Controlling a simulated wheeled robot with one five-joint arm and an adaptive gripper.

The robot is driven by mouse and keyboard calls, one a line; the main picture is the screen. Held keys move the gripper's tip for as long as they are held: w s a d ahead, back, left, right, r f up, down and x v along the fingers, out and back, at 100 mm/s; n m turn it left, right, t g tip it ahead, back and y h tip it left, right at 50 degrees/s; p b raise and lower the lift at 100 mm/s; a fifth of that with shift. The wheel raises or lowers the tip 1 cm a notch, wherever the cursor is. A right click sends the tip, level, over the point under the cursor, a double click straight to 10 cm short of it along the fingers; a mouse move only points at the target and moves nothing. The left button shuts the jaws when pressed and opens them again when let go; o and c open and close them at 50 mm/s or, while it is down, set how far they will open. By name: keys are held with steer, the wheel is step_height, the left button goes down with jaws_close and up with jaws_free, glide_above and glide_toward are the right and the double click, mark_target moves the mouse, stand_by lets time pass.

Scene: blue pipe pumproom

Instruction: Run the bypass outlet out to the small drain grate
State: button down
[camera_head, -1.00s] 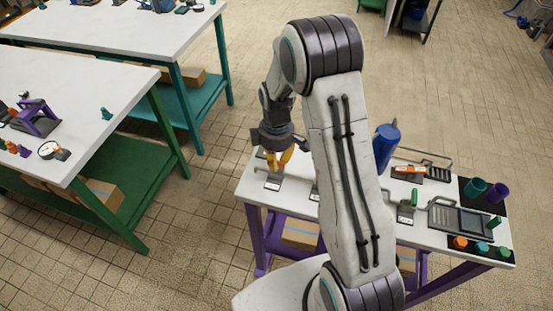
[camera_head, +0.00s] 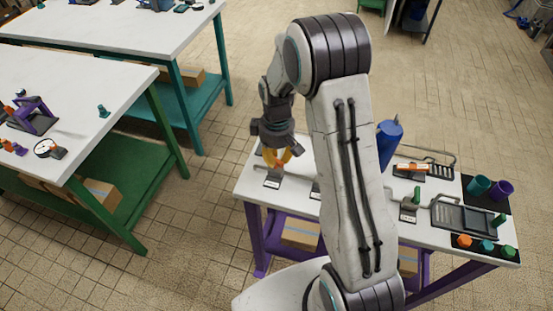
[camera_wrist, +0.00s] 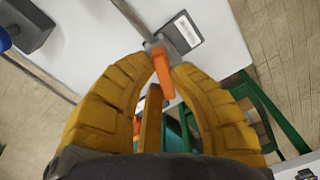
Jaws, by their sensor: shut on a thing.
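My gripper (camera_head: 277,158) has yellow fingers and is low over the left end of the white purple-legged table. In the wrist view its fingers (camera_wrist: 160,85) are closed around an orange handle (camera_wrist: 165,78). The handle joins a grey fitting and thin rod beside a dark plate with a white label (camera_wrist: 182,33); the labelled plate also shows in the head view (camera_head: 272,181). A small slotted grate (camera_head: 438,171) is at the table's far right side, and a larger dark grate tray (camera_head: 465,217) lies nearer. I cannot tell which part is the bypass outlet; my arm hides the table's middle.
A blue cylinder (camera_head: 389,135) stands just right of my arm. An orange-topped block (camera_head: 411,169), a green-handled fitting (camera_head: 416,196) and several coloured cups and knobs crowd the right end. Two other tables (camera_head: 75,100) stand to the left, with open floor between.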

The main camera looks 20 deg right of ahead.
mark_target(277, 159)
steer(key=m+b, duration=0.1)
steer(key=m, duration=0.2)
steer(key=shift+s+f+m, duration=0.1)
steer(key=shift+m, duration=0.3)
steer(key=m+b, duration=0.1)
steer(key=m, duration=0.2)
steer(key=shift+s+m, duration=0.1)
steer(key=shift+m, duration=0.2)
steer(key=m+b, duration=0.1)
steer(key=m, duration=0.4)
steer(key=shift+s+m+b, duration=0.15)
steer(key=shift+m+b, duration=0.15)
steer(key=shift+m, duration=0.4)
steer(key=c, duration=1.1)
jaws_free()
step_height(277, 159, up, 12)
steer(key=shift+r, duration=0.1)
